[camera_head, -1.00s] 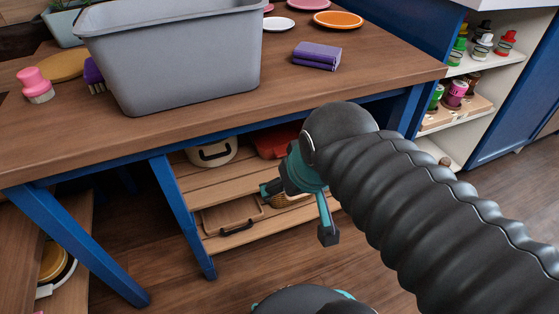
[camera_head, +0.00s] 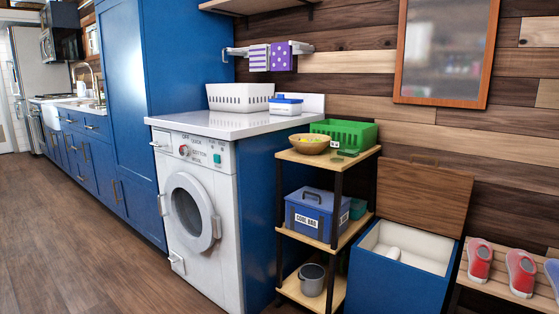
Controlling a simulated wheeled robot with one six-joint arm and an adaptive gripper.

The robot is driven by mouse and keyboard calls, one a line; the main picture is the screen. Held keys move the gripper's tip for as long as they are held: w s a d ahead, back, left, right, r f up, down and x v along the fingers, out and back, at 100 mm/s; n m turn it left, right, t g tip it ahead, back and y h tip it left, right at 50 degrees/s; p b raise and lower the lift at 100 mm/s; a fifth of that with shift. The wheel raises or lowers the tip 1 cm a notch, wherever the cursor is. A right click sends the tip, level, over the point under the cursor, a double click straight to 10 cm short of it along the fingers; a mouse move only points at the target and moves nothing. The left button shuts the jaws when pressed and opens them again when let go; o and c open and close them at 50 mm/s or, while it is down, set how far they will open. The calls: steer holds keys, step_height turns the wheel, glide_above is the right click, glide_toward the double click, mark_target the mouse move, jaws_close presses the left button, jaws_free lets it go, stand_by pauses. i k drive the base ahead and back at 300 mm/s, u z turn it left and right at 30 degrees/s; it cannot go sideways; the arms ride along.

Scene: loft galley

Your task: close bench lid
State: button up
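A blue bench box (camera_head: 386,287) stands low at the right in the head view, its lower part cut off by the frame. Its brown wooden lid (camera_head: 425,197) is open and leans up at the back, near the plank wall. The white inside of the box is visible, with a small white object (camera_head: 394,252) in it. My gripper and arm are not in view.
Left of the bench stands an open shelf (camera_head: 335,241) with a cool box, bowl and bucket. A washing machine (camera_head: 192,212) is further left. A rack with shoes (camera_head: 480,262) stands right of the bench. The wooden floor at left is clear.

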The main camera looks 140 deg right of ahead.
mark_target(436, 200)
steer(key=z, duration=5.95)
steer(key=i, duration=2.4)
steer(key=u, duration=0.15)
